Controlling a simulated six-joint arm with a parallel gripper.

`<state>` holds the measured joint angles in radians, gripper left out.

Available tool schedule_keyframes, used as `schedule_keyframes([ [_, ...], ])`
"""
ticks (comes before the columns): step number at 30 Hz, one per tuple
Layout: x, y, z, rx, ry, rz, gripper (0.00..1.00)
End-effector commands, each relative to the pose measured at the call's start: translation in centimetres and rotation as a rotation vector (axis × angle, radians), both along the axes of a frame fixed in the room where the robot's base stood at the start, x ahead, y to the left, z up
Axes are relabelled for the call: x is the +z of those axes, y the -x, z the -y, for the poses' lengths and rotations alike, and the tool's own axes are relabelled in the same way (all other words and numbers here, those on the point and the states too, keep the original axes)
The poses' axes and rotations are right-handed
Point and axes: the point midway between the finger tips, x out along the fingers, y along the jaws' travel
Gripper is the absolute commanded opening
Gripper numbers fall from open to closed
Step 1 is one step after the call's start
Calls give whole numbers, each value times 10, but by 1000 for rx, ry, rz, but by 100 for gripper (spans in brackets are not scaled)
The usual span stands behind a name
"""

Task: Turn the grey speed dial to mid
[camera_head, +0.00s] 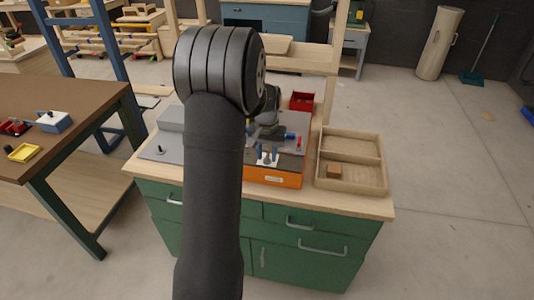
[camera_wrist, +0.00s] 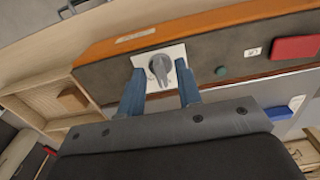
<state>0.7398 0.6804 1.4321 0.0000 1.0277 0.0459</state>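The grey speed dial (camera_wrist: 159,66) sits on a white plate (camera_wrist: 147,58) on the dark panel of an orange-edged machine (camera_wrist: 205,22). My gripper (camera_wrist: 160,74) is open, with one blue finger on each side of the dial in the wrist view. A gap shows between each finger and the dial, so it holds nothing. Marks on the plate are too small to read, so the dial's setting cannot be told. In the head view my gripper (camera_head: 268,155) is at the front of the machine (camera_head: 274,179), and the dial is hardly visible there.
A green round button (camera_wrist: 222,71) and a red part (camera_wrist: 296,48) are on the panel beside the dial. A wooden tray (camera_head: 350,185) with a small brown block (camera_head: 334,171) stands right of the machine. A grey plate (camera_head: 163,147) lies at the bench's left.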

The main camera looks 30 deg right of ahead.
Motion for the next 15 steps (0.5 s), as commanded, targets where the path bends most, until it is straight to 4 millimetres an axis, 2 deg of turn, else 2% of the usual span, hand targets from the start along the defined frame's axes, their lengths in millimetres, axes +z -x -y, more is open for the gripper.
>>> schedule_keyframes([
  [5,1,0,0,0,0,0,32],
  [8,7,0,0,0,1,1,32],
  [11,22,-1,1,0,2,2,32],
  [15,54,-1,1,0,4,4,32],
])
